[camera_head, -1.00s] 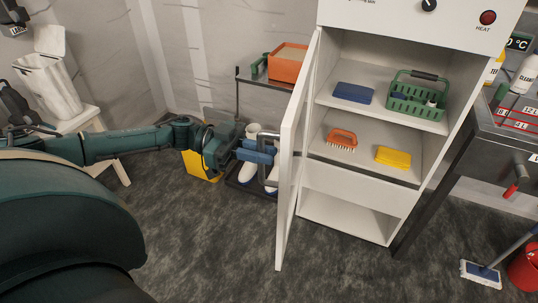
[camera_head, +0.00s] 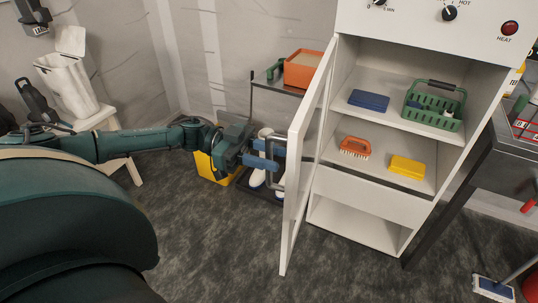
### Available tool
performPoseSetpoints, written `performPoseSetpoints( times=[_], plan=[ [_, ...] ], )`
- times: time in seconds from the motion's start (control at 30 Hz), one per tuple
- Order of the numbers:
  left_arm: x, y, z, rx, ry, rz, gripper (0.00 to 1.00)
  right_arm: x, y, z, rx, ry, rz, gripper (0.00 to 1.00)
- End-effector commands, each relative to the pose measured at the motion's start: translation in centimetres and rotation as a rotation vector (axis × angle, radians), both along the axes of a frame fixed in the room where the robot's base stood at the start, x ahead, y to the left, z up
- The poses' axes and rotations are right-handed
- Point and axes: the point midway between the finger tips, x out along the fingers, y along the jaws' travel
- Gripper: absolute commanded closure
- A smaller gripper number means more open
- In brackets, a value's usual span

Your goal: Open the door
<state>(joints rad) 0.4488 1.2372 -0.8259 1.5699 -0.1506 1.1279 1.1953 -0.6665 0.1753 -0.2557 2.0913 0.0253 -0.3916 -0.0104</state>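The white cabinet door (camera_head: 302,165) stands wide open, swung out to the left from the white cabinet (camera_head: 370,190). I see it at a steep angle, with its inner face towards the shelves. My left gripper (camera_head: 268,155) is on the outer side of the door, near mid-height and close to its surface. Its two blue fingers are apart, with a gap between them. My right gripper is not in view.
The shelves hold a blue block (camera_head: 369,100), a green basket (camera_head: 434,107), an orange brush (camera_head: 355,147) and a yellow sponge (camera_head: 407,165). Behind the door stands a rack with an orange box (camera_head: 303,70). A metal table (camera_head: 507,145) is at right. Floor before the door is clear.

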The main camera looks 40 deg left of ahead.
Motion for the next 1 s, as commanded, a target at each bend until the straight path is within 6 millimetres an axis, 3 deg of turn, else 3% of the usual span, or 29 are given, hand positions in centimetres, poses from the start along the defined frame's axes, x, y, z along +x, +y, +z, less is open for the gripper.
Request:
performPoseSetpoints(
  times=[0.27,0.7,1.0],
  plan=[
    [-0.1,0.7,-0.1,0.001,0.0,0.001,0.67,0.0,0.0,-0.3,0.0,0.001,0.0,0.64],
    [-2.0,9.4,-0.3,0.003,0.001,0.005,0.67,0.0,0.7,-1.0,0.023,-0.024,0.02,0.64],
    [-2.8,12.7,-0.1,0.001,0.0,0.001,0.67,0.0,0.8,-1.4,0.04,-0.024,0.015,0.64]
  ],
)
